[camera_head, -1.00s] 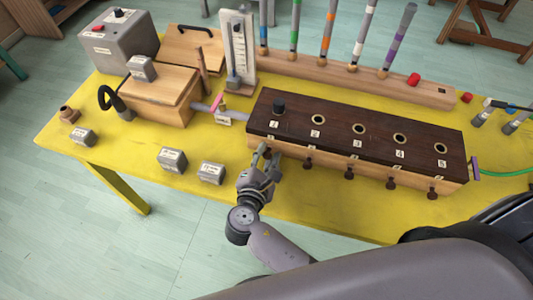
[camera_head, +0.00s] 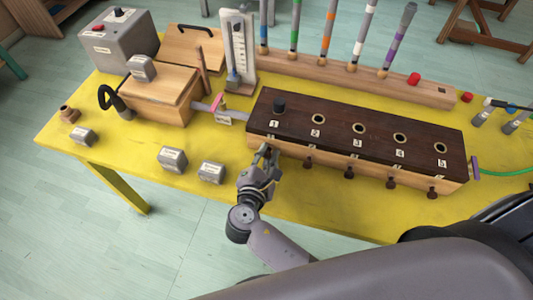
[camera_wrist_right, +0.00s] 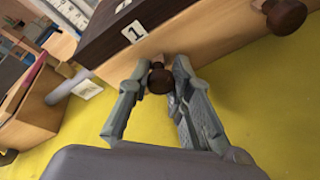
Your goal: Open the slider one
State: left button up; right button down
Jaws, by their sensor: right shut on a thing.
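The long wooden box (camera_head: 330,118) has a dark top with numbered holes 1 to 5. Slider one's dark round knob (camera_wrist_right: 161,80) sticks out of the front face below the label 1 (camera_wrist_right: 134,32). My right gripper (camera_head: 266,151) is at the front left end of the box. In the right wrist view, my right gripper (camera_wrist_right: 160,75) has its two fingers on either side of this knob and is shut on it. The fingers hide most of the knob in the head view. My left gripper is not in view.
Other slider knobs (camera_head: 349,173) stick out along the box front to the right. Small grey labelled blocks (camera_head: 211,172) stand on the yellow table (camera_head: 120,155) at left. A wooden bellows box (camera_head: 160,95) stands behind them. The table strip before the box is mostly clear.

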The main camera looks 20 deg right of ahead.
aim_at(266, 158)
jog(key=shift+s+a+p, duration=0.25)
jog(key=shift+s+a, duration=0.2)
jog(key=shift+s, duration=0.2)
jog(key=shift+s+a+p, duration=0.25)
jog(key=shift+s+a, duration=0.15)
jog(key=shift+s, duration=0.2)
jog(key=c, duration=1.7)
grip_release()
jog(key=v, duration=1.2)
